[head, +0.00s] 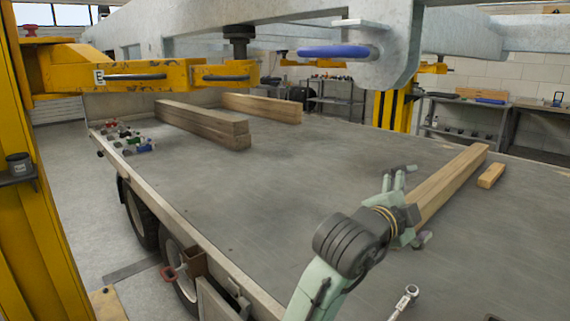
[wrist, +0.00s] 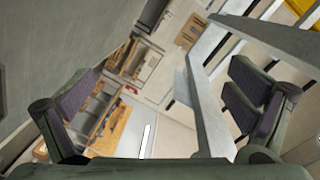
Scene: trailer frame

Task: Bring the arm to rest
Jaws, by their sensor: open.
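My gripper (head: 398,178) is raised above the trailer bed (head: 290,200) at the lower right of the head view, its fingers pointing up and away. My pale green arm comes up from the bottom edge, bent at a dark grey joint. In the wrist view my gripper (wrist: 165,100) has its two dark-padded fingers wide apart at left and right. Nothing is held between them; only the tilted background of the room shows there.
A long timber (head: 450,182) lies behind my gripper, with a short wood block (head: 491,175) beside it. Thicker beams (head: 203,122) lie farther back. Small items (head: 125,138) sit at the left edge. A wrench (head: 405,300) lies near. Yellow lift arms (head: 150,75) and a grey frame (head: 375,60) overhang.

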